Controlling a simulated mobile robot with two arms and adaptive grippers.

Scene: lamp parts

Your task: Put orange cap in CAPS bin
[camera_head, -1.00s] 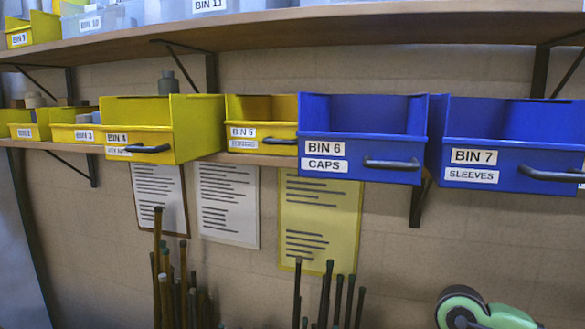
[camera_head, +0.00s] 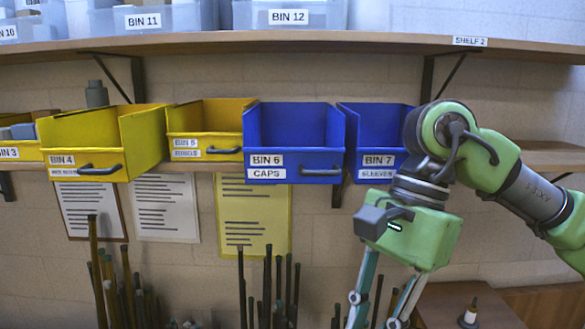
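The blue BIN 6 labelled CAPS (camera_head: 293,168) stands on the lower shelf at the middle of the head view. Its open front shows a blue inside, and I see no cap in it. My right gripper (camera_head: 377,308) hangs below and right of this bin, pointing down in front of the wall. Its fingertips are cut off by the bottom edge, so I cannot tell whether it is open or holds anything. I cannot make out an orange cap. My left gripper is out of view.
Blue BIN 7 (camera_head: 377,171) stands right of BIN 6, partly behind my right arm. Yellow BIN 5 (camera_head: 205,147) and BIN 4 (camera_head: 88,162) stand left. An upper shelf (camera_head: 290,42) runs above. A small white, dark-topped item (camera_head: 469,315) stands on a brown surface (camera_head: 440,298) at lower right.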

